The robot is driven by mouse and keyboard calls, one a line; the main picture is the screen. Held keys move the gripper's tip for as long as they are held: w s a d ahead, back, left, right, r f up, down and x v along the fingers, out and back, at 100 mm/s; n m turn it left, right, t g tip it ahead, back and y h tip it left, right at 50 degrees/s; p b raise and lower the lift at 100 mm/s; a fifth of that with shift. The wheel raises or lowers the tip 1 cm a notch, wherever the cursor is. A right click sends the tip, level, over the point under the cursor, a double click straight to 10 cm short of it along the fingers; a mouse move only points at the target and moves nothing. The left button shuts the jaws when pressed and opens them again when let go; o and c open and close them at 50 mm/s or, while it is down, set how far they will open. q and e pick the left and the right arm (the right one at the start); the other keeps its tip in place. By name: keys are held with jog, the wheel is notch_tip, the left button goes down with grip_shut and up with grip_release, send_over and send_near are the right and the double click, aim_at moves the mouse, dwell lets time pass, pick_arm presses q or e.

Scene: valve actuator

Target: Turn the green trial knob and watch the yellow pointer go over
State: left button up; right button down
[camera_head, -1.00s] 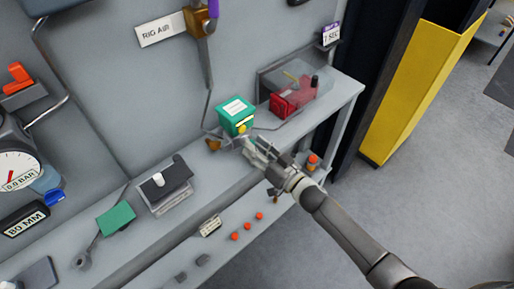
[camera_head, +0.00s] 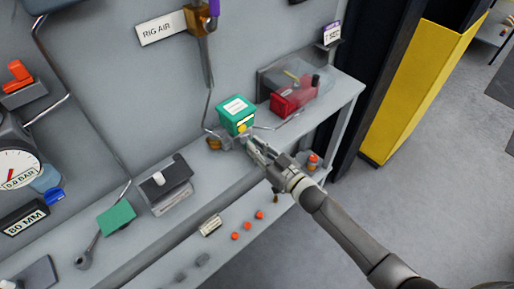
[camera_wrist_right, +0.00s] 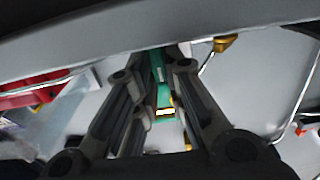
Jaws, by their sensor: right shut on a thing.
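The green box (camera_head: 237,112), with a white label on top and a yellow patch low on its front, stands at the back of the grey bench. My right gripper (camera_head: 252,146) is just in front of its lower right corner, fingers close together. In the right wrist view, green material (camera_wrist_right: 160,88) with a yellow and white patch shows between the fingers; I take it for the trial knob, mostly hidden by them. My left gripper is out of view.
The red part (camera_head: 292,98) is right of the green box. A black-topped block (camera_head: 167,181) and a green plate (camera_head: 116,217) lie to the left. Thin pipes run near the green box. A lower shelf carries several orange buttons (camera_head: 247,226). Open floor is at right.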

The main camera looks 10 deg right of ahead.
dwell(0.3)
jog(key=c, duration=1.5)
grip_release()
jog(key=v, duration=1.2)
